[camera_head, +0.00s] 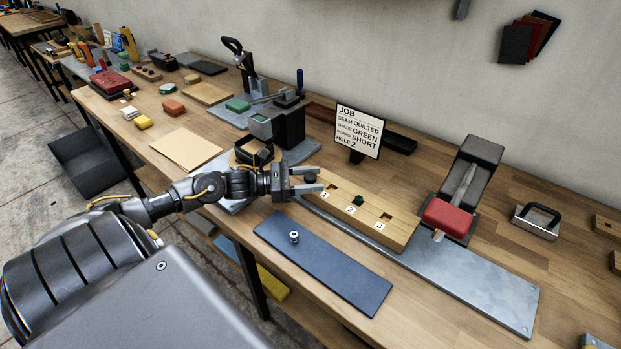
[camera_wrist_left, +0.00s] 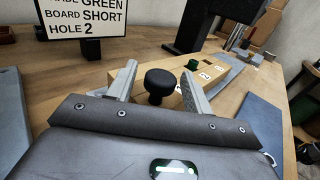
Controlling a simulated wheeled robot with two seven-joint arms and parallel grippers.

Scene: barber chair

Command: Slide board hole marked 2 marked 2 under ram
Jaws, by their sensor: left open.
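The wooden board (camera_head: 388,228) has holes marked 1, 2 and 3 and lies on a long grey metal plate. A small green piece (camera_head: 358,199) sits at hole 2; it also shows in the wrist view (camera_wrist_left: 192,65). A dark press with a red block (camera_head: 450,216) on its lever, apparently the ram, stands past the board's right end, apart from it. My left gripper (camera_head: 316,180) is at the board's left end, open. In the wrist view a black knob (camera_wrist_left: 160,82) stands between its fingers, with visible gaps. My right gripper is not in view.
A job sign (camera_head: 359,130) reading green, short, hole 2 stands behind the board. A blue mat (camera_head: 322,262) with a small metal piece lies in front. The grey plate (camera_head: 485,285) is bare right of the board. A black-handled tool (camera_head: 536,220) stands further right.

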